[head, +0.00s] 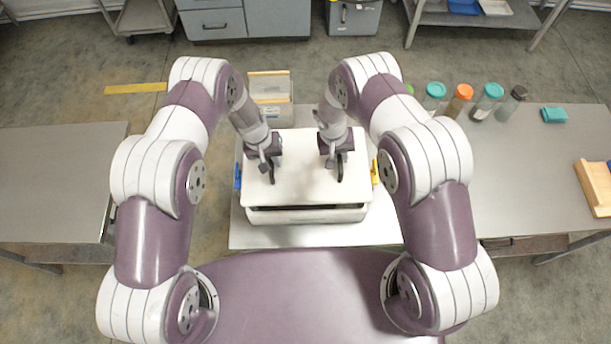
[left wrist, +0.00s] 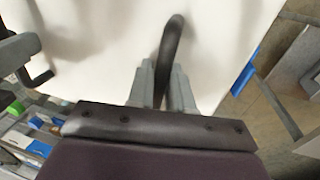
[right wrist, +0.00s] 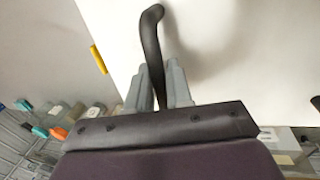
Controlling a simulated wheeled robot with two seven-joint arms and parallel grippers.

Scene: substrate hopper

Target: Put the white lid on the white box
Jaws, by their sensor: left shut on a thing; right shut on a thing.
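The white lid (head: 306,190) lies flat over the white box (head: 306,215), roughly lined up with it. A dark gap shows between them along the front; whether they touch elsewhere is hidden. The lid has two dark handles. My left gripper (head: 268,164) is shut on the left handle (left wrist: 172,35), seen close in the left wrist view. My right gripper (head: 335,160) is shut on the right handle (right wrist: 151,35), seen close in the right wrist view. A blue latch (head: 238,176) is on the box's left side and a yellow one (head: 375,172) on its right.
The box stands on a light grey table (head: 300,236). A grey bin (head: 271,95) is behind it. Several capped jars, one orange-topped (head: 459,100), stand on the right table (head: 520,160), with a wooden tray (head: 597,185). The left table (head: 55,180) is bare.

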